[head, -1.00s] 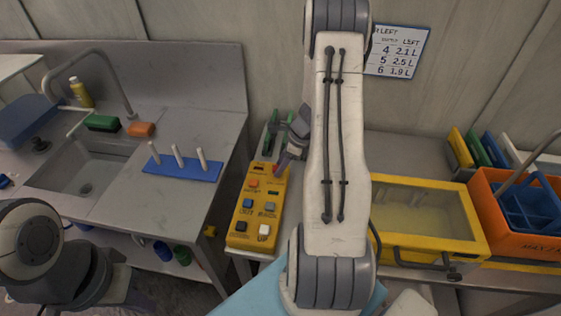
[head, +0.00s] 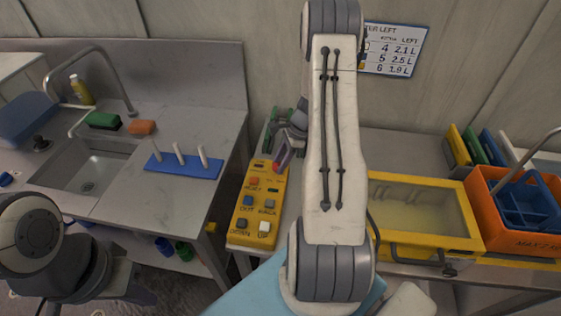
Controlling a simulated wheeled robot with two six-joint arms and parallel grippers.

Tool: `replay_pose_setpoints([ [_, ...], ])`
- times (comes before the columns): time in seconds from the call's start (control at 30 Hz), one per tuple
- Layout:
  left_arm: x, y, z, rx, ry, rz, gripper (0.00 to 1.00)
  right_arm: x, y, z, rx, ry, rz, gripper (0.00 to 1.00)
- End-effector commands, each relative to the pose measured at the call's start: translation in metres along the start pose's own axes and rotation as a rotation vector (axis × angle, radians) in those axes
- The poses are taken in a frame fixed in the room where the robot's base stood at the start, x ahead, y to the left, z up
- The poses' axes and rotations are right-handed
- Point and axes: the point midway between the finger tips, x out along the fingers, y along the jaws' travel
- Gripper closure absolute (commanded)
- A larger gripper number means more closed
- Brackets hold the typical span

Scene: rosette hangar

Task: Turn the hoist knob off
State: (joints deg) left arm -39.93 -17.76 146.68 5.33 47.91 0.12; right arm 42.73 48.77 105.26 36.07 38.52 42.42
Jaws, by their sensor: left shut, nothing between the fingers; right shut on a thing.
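The yellow hoist control box (head: 239,232) lies on the narrow bench in the middle. It carries orange, blue, grey, black and white buttons with labels. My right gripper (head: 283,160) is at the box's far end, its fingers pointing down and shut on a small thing. That spot fits the hoist knob, but the fingers and wrist hide it, so I cannot see which way it points. My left gripper (head: 140,293) is low at the left, shut and empty, well away from the box and partly dark against the floor.
A sink counter with a blue peg rack (head: 185,166) stands left. Right of my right arm are a yellow-framed clear-lidded case (head: 420,210) and an orange crate (head: 482,208). A green thing (head: 271,132) lies behind the box. A chart (head: 394,50) hangs on the wall.

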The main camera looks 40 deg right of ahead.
Motion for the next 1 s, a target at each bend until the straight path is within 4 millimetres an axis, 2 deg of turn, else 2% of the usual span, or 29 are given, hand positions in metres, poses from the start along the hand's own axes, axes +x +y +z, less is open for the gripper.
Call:
replay_pose_setpoints([
  [0.13, 0.0, 0.0, 0.0, 0.0, 0.0, 0.0, 1.0, 0.0, 0.0, 0.0, -0.003, 0.0, 0.0, 1.0],
  [0.17, 0.0, 0.0, 0.0, 0.0, 0.0, 0.0, 1.0, 0.0, 0.0, 0.0, -0.003, 0.0, 0.0, 0.52],
  [0.2, 0.0, 0.0, 0.0, 0.0, 0.0, 0.0, 1.0, 0.0, 0.0, 0.0, -0.003, 0.0, 0.0, 0.37],
  [0.23, 0.0, 0.0, 0.0, 0.0, 0.0, 0.0, 1.0, 0.0, 0.0, 0.0, -0.002, 0.0, 0.0, 0.26],
  [0.53, 0.0, 0.0, 0.0, 0.0, 0.0, 0.0, 1.0, 0.0, 0.0, 0.0, -0.001, 0.0, -0.001, 0.26],
  [0.67, 0.002, 0.0, 0.0, 0.0, 0.0, 0.0, 1.0, -0.009, -0.001, 0.0, 0.0, 0.001, -0.005, 0.26],
  [1.0, 0.016, -0.001, 0.001, 0.001, 0.0, 0.0, 1.0, -0.071, -0.001, -0.001, -0.002, 0.002, -0.006, 0.26],
])
